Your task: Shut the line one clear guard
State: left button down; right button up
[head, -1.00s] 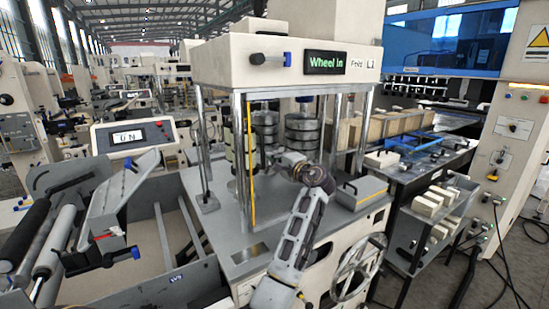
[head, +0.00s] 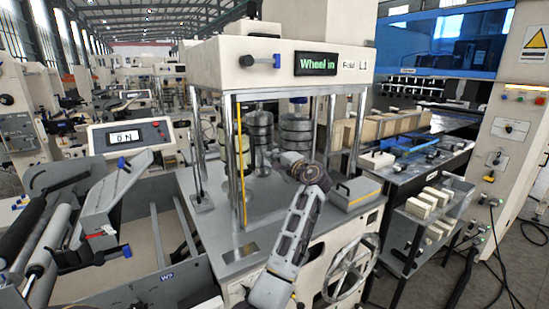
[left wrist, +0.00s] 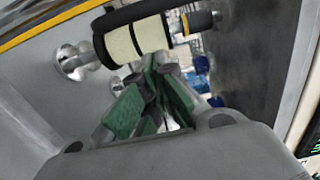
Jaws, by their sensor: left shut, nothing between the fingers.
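Line one is the cream press frame with the "Wheel in" sign (head: 318,63) and an "L1" label in the head view. A thin yellow-edged strip (head: 241,170) stands upright at its front left; I take it for the clear guard's edge, but the clear panel itself is hard to see. My left gripper (head: 278,158) is inside the frame's front opening, partly hidden by its own wrist. In the left wrist view its green-padded fingers (left wrist: 154,70) are shut and empty, close below a cream bar with black ends (left wrist: 138,38). I cannot tell if they touch. A yellow edge (left wrist: 55,22) runs beside it.
Stacked metal discs (head: 296,132) stand behind my gripper. A grey box with a handle (head: 357,192) sits on the deck to the right. A handwheel (head: 350,270) is below the deck. Metal posts (head: 332,125) bound the opening. An "ON" display (head: 125,136) stands left.

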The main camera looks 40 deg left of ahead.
pick_arm(q)
jog(key=b+v, duration=0.2)
jog(key=v, duration=0.8)
jog(key=shift+w+d+b, duration=0.25)
jog(key=shift+b, duration=0.1)
dwell(0.3)
jog(key=shift+r+n, duration=0.1)
jog(key=shift+n, duration=0.2)
